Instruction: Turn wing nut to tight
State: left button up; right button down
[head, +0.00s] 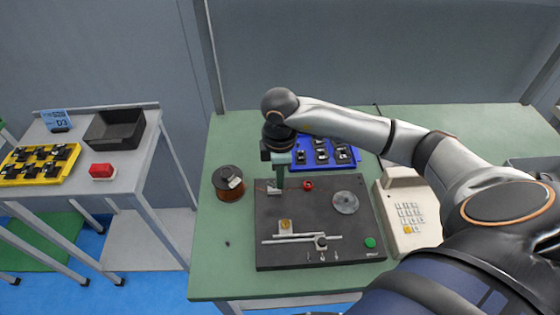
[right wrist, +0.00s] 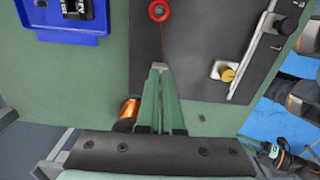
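My right gripper (head: 279,184) points down at the back left of the dark winder plate (head: 268,252). A small grey metal part (head: 273,190) sits beside its fingertips. In the right wrist view the green fingers (right wrist: 158,70) are close together, with something pale grey at their tips. I cannot tell whether they are closed on it. I cannot pick out the wing nut clearly; the fingers may hide it. A thin red wire runs from a red ring (head: 308,185) to this spot; the ring also shows in the right wrist view (right wrist: 158,11). My left gripper is not in view.
A copper wire spool (head: 229,190) stands left of the plate. The plate also bears a grey disc (head: 345,202), a rail (head: 301,239) and a green button (head: 370,243). A blue tray (head: 346,155) lies behind, and a keypad unit (head: 408,212) stands at the right.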

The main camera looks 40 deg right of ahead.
jog(key=shift+s+a+f, duration=0.1)
jog(key=shift+a+f, duration=0.05)
jog(key=shift+a, duration=0.15)
jog(key=c, duration=1.1)
grip_release()
jog(key=shift+o, duration=0.2)
jog(key=shift+d, duration=0.1)
notch_tip(320, 180, up, 13)
jog(key=shift+f, duration=0.15)
